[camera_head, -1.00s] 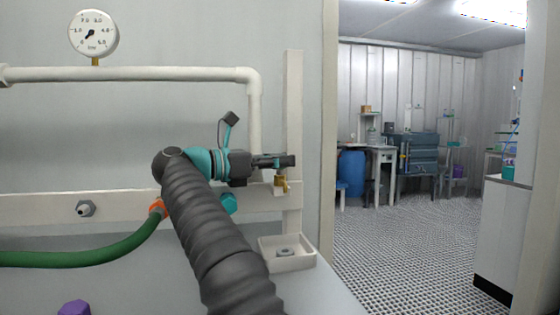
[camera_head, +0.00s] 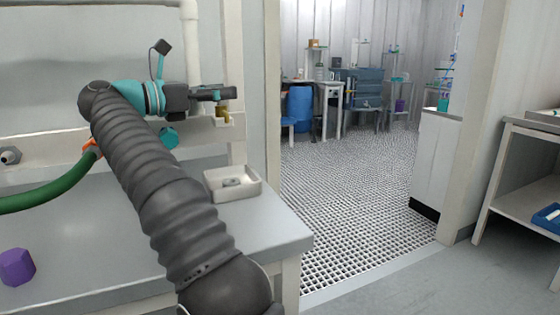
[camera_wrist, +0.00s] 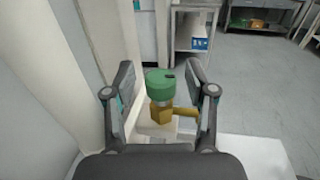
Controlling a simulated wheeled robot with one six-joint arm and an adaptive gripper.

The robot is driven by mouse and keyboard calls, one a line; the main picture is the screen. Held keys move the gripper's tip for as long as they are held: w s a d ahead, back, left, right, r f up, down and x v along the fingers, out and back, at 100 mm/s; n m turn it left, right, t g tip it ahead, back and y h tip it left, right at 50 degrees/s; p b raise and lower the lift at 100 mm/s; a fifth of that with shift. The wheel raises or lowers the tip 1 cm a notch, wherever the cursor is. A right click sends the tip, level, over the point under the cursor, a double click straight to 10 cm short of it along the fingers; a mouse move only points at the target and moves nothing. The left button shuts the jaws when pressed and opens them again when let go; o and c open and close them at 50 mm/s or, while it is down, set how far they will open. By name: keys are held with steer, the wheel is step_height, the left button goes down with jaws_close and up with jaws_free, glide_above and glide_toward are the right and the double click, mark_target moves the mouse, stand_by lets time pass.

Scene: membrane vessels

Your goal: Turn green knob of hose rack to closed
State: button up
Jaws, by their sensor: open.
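In the wrist view the green knob (camera_wrist: 160,82) sits on top of a brass valve body (camera_wrist: 161,115) with a brass spout pointing right. My gripper (camera_wrist: 163,75) is open, with one finger on each side of the knob; I cannot tell whether either finger touches it. In the head view my gripper (camera_head: 212,94) is beside the rack's white upright, just above the brass valve (camera_head: 222,112). The green knob is hidden there behind the fingers. The hose rack (camera_head: 237,150) is a white rail and post on the wall, with a green hose (camera_head: 45,192) at left.
A small white tray (camera_head: 247,190) holding a metal part stands on the bench below the valve. A purple block (camera_head: 16,266) is on the bench at lower left. A white pipe runs down the wall close to my gripper. A doorway opens to the right.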

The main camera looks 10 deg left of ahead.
steer(key=shift+r+n+t+y, duration=0.2)
steer(key=shift+n+t+y, duration=0.3)
steer(key=shift+t+y, duration=0.1)
steer(key=shift+n+t+y, duration=0.5)
steer(key=shift+y, duration=0.1)
